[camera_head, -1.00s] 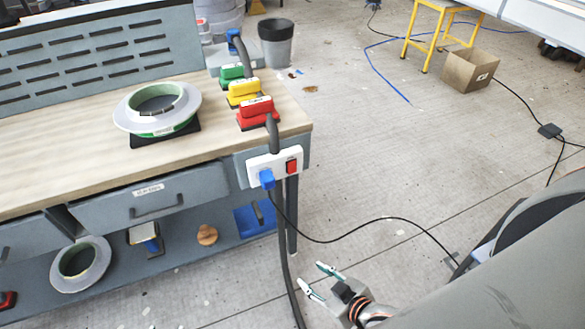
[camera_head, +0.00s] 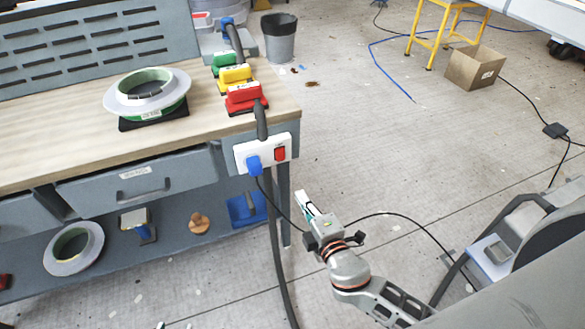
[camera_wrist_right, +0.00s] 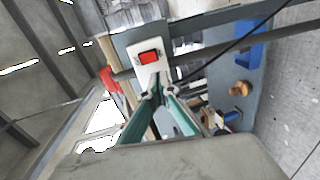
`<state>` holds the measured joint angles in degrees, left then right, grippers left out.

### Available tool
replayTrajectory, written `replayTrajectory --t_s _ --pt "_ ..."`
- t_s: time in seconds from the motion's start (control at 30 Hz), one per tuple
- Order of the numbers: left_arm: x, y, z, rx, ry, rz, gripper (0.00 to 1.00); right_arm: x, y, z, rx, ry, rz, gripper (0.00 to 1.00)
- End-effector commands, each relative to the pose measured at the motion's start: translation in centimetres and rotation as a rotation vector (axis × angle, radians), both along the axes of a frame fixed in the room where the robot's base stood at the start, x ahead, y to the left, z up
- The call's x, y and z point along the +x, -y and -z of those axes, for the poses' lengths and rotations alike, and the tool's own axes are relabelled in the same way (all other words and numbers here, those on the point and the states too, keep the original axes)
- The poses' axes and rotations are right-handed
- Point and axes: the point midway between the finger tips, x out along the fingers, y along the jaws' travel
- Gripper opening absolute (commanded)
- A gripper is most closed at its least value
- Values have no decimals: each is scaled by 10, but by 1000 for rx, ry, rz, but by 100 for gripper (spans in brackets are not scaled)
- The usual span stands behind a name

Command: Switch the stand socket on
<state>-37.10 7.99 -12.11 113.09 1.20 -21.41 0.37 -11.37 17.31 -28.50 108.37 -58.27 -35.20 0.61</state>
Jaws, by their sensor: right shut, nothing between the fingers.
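The white stand socket (camera_head: 266,145) is fixed to the front right corner of the workbench, with a blue plug (camera_head: 254,166) in its left part. Its red switch (camera_head: 280,154) is on the right; whether it is on or off cannot be told. My right gripper (camera_head: 303,200) is shut and empty, below and right of the socket, apart from it. In the right wrist view the red switch (camera_wrist_right: 149,57) on the white plate (camera_wrist_right: 150,42) lies just beyond the closed fingertips (camera_wrist_right: 155,95). Small teal tips at the head view's bottom edge may be my left gripper (camera_head: 172,326).
Red (camera_head: 245,97), yellow (camera_head: 235,77) and green (camera_head: 225,61) blocks stand on the bench's (camera_head: 205,125) right edge. A thin black cable (camera_head: 375,217) crosses the floor behind my right gripper. Floor right of the bench is mostly clear.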

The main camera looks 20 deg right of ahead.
Motion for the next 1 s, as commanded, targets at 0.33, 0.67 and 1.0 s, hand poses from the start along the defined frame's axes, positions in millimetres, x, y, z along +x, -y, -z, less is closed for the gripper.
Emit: replayTrajectory --t_s 0.33,0.67,1.0 --pt "2 -1 0 1 4 -1 40 7 -1 -11 -58 41 -5 0" --pt "3 -1 -2 0 6 -2 40 21 -1 -10 -56 41 -6 0" --pt "2 -1 -2 -3 5 -3 40 85 -3 -2 -56 42 -6 0"
